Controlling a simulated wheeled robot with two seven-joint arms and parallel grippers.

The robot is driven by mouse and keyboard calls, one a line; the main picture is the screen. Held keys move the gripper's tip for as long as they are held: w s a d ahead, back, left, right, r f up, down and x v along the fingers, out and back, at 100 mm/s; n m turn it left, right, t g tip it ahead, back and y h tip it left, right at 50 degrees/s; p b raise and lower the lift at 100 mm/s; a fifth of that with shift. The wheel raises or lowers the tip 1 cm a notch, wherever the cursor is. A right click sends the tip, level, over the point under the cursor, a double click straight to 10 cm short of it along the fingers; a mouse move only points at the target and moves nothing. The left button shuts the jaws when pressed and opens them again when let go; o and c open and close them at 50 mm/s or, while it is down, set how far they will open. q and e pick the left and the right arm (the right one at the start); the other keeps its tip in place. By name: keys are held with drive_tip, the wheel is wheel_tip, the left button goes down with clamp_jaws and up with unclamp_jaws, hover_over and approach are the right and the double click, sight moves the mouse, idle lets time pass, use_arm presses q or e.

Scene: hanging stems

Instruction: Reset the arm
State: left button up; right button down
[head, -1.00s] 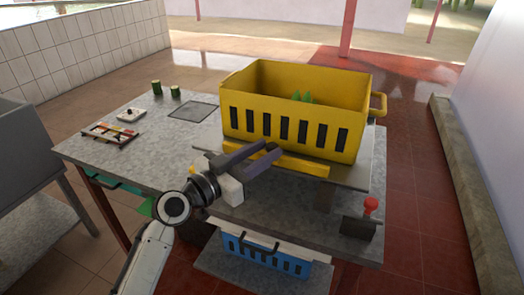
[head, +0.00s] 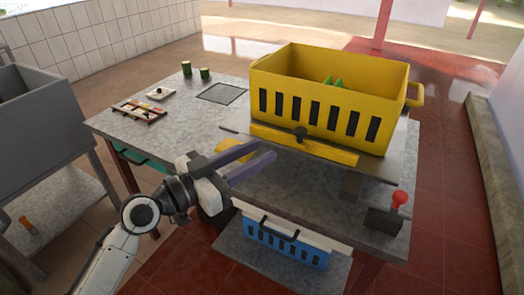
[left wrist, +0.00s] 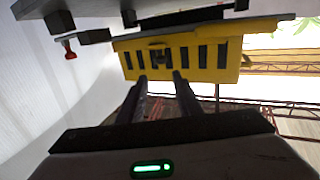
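My left gripper (head: 262,152) reaches in from the left in the head view, in front of the yellow crate (head: 284,99). Its two dark fingers are apart with nothing between them. In the left wrist view the fingers (left wrist: 160,78) are also apart, pointing at the crate's slotted front (left wrist: 205,58), which appears upside down. The fingertips look clear of the crate, though the exact gap is hard to judge. My right gripper is in neither view.
The crate stands on a grey table (head: 190,128) with green pieces (head: 333,81) inside. A red knob (head: 400,198) is at the front right. A blue crate (head: 285,247) sits on a lower shelf. A small rack (head: 140,112) and green cylinders (head: 205,73) are at the back left.

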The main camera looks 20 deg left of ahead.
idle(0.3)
use_arm(q)
drive_tip(key=s+d+f+g+y, duration=0.1)
drive_tip(key=s+f+g+y, duration=0.15)
drive_tip(key=s+f, duration=0.45)
drive_tip(key=s+d+f+g+y, duration=0.15)
drive_tip(key=s+f+g, duration=0.3)
drive_tip(key=f, duration=0.55)
drive_tip(key=s+a+f+n+g+y, duration=0.2)
drive_tip(key=s+a+f+y, duration=0.15)
drive_tip(key=s, duration=0.45)
drive_tip(key=s+a+f+n+g+y, duration=0.25)
drive_tip(key=s+a+f, duration=0.2)
drive_tip(key=s, duration=0.35)
drive_tip(key=w+d+f+t+h, duration=0.2)
drive_tip(key=w+d+f+t, duration=0.2)
drive_tip(key=f, duration=0.5)
drive_tip(key=shift+w+d+f+t+h, duration=0.25)
drive_tip(key=shift+d+t, duration=0.3)
drive_tip(key=shift+d, duration=0.4)
